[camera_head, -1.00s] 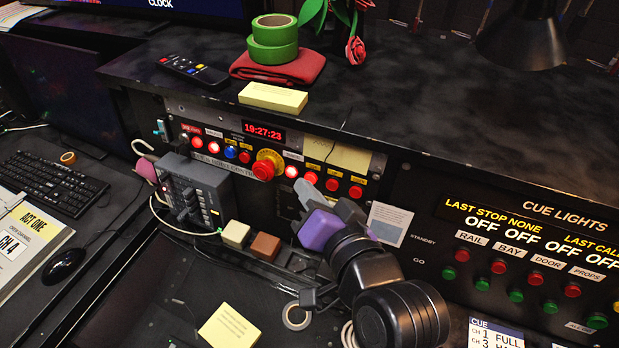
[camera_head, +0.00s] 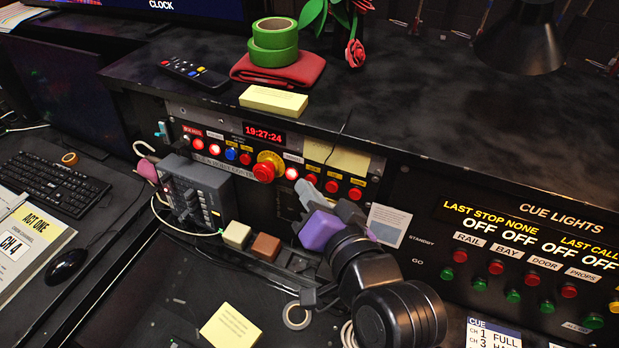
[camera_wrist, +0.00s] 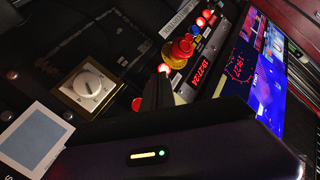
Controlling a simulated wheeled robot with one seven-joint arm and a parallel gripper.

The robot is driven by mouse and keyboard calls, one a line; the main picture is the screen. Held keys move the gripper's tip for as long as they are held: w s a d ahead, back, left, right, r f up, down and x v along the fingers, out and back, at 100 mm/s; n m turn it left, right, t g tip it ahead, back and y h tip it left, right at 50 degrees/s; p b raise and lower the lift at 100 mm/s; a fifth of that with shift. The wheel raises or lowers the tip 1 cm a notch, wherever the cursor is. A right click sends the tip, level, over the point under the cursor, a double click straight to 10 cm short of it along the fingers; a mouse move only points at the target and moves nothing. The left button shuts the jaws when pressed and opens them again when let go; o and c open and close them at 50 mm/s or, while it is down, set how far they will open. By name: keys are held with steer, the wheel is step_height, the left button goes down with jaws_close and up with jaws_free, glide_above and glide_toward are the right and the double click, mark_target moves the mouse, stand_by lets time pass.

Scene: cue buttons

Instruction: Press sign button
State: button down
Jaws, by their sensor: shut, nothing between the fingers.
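The button row (camera_head: 246,157) on the panel holds several small red buttons, a blue one and a big red mushroom button (camera_head: 264,172) with a yellow collar. Small labels sit above the buttons; I cannot read which one says sign. A lit red button (camera_head: 291,173) is right of the mushroom button. My gripper (camera_head: 306,190), with a purple body, is shut and empty, its tip just below and right of that lit button. In the wrist view the dark fingers (camera_wrist: 156,90) end near a lit red button (camera_wrist: 163,68); contact cannot be told. The gripper hides part of the panel below the row.
A grey switch box (camera_head: 195,190) stands left of my gripper. A cream block (camera_head: 236,235) and a brown block (camera_head: 266,247) lie below the panel. The cue lights panel (camera_head: 530,260) is at the right. A shelf edge (camera_head: 400,147) runs above the buttons.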

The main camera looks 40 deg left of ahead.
steer(key=s+d+p, duration=0.1)
steer(key=s+p, duration=0.2)
steer(key=s, duration=0.3)
steer(key=shift+d+r, duration=0.2)
steer(key=shift+r, duration=0.15)
steer(key=shift+w, duration=0.1)
stand_by(0.4)
